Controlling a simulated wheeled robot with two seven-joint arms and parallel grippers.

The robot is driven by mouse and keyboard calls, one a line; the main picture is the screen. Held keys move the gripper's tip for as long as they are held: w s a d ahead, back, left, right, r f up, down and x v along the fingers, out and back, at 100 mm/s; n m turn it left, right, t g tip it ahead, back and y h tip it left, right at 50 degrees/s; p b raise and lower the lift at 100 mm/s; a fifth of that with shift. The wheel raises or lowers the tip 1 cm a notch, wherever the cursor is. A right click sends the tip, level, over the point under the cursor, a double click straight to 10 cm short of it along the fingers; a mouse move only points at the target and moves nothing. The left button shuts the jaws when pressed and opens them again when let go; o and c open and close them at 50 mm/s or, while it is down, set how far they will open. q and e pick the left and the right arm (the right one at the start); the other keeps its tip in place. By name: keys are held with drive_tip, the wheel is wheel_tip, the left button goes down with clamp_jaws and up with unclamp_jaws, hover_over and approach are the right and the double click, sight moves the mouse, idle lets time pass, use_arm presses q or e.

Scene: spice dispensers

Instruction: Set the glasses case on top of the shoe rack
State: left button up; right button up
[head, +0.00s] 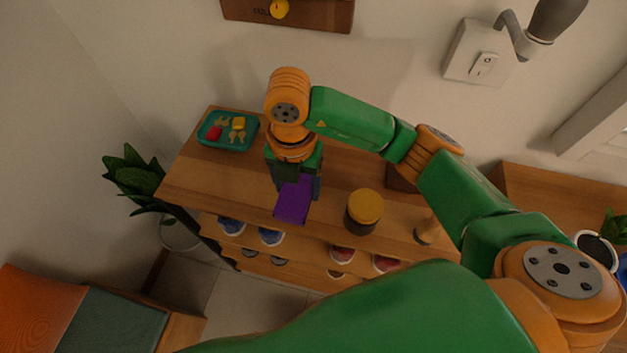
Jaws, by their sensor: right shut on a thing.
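The glasses case appears to be the purple box (293,202) at the middle of the head view. My right gripper (295,184) points down and is shut on it. The shoe rack (185,178) is wooden, with shoes on the shelves below its top board. The purple case is over the front part of the rack top; I cannot tell whether it touches the board. The gripper hides the case's far end. My left gripper is not in view.
On the rack top, a teal tray (203,137) with small items stands at the left. A dark jar with a yellow lid (365,208) stands close right of the case. A plant (135,178) is left of the rack. Board between tray and case is clear.

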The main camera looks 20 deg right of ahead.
sight(308, 184)
drive_tip(key=d+f, duration=0.1)
drive_tip(key=w+d+f, duration=0.1)
drive_tip(key=f, duration=0.1)
drive_tip(key=w+f, duration=0.1)
drive_tip(key=shift+w+d+f, duration=0.15)
drive_tip(key=shift+d+f, duration=0.1)
drive_tip(key=shift+d, duration=0.15)
wheel_tip(308, 184, down, 3)
drive_tip(key=shift+r+p, duration=0.15)
drive_tip(key=shift+p, duration=0.25)
drive_tip(key=shift+w+f, duration=0.1)
drive_tip(key=shift+f, duration=0.35)
drive_tip(key=o, duration=1.4)
wheel_tip(308, 184, up, 12)
drive_tip(key=shift+r, duration=0.2)
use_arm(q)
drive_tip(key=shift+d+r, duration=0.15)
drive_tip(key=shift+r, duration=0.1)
